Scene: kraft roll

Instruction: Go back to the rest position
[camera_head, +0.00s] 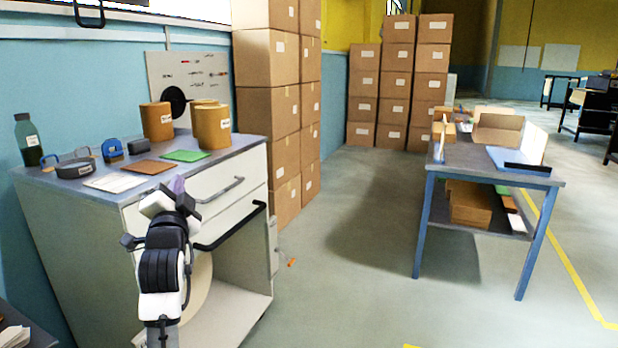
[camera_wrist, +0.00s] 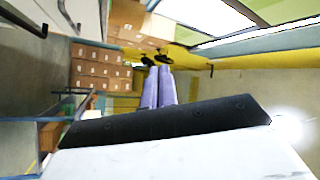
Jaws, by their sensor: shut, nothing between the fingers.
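My gripper (camera_head: 178,186) is at the lower left in the head view, in front of the white drawer cabinet (camera_head: 100,208). Its purple fingertips point up, near the cabinet's top front edge. In the wrist view the two purple fingers of my gripper (camera_wrist: 158,86) lie side by side, closed together with nothing between them. I cannot tell whether the gripper touches the cabinet.
The cabinet top holds kraft rolls (camera_head: 212,127), a tape roll (camera_head: 75,168), a green bottle (camera_head: 28,140) and several flat sheets. Stacked cartons (camera_head: 268,100) stand behind. A blue-legged table (camera_head: 470,165) is at right. The floor (camera_head: 350,260) between is mostly clear.

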